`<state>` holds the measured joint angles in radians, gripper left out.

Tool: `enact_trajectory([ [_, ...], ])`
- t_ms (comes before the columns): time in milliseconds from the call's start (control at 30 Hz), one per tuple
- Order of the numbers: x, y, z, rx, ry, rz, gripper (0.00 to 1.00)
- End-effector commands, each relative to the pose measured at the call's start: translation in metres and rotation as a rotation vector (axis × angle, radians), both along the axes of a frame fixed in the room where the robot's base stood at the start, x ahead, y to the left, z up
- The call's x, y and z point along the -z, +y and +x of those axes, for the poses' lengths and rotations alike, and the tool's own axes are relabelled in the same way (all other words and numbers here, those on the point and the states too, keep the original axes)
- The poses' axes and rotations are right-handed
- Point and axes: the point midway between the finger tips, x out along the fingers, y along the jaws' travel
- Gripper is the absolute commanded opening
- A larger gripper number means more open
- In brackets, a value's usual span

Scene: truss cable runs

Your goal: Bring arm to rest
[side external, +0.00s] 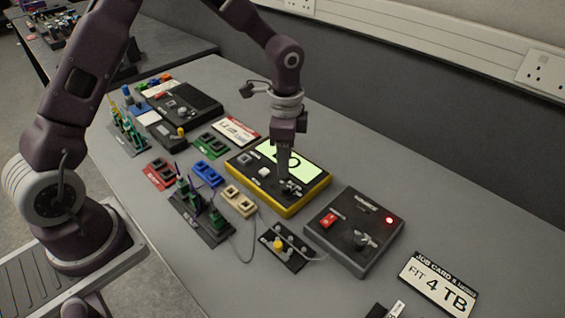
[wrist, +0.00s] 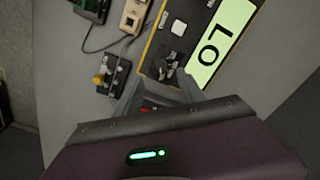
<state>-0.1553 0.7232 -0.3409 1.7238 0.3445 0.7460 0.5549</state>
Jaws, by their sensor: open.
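My arm reaches over the bench from the left in the side external view. My gripper (side external: 286,172) points down over the yellow-edged box (side external: 290,212) with a lit green screen, close above its front part. In the wrist view my gripper's fingers (wrist: 160,92) show in part at the middle, apart, with nothing seen between them but the bench gear behind. The yellow-edged box also shows there (wrist: 165,45), its screen (wrist: 222,40) reading "LO". Whether the fingertips touch the box is hard to tell.
A dark grey box (side external: 340,245) with a red switch and lit red lamp stands right of the yellow-edged box. A small black board (side external: 270,256) with a yellow knob, cable stands (side external: 205,225), coloured sockets and a "FIT 4 TB" job card (side external: 437,285) lie around.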

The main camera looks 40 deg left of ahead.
Motion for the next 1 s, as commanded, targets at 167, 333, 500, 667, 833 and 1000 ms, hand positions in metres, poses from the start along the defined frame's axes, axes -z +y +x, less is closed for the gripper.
enact_trajectory([
  [167,-0.097,0.015,-0.042,-0.189,-0.130,0.061,0.47],
  [333,-0.177,0.027,-0.128,-0.488,-0.288,0.030,0.47],
  [500,-0.204,0.027,-0.211,-0.749,-0.406,-0.107,0.47],
  [667,-0.202,0.023,-0.250,-0.874,-0.445,-0.214,0.47],
  [833,-0.201,0.022,-0.257,-0.899,-0.449,-0.239,0.47],
  [1000,-0.201,0.022,-0.256,-0.896,-0.450,-0.237,0.47],
])
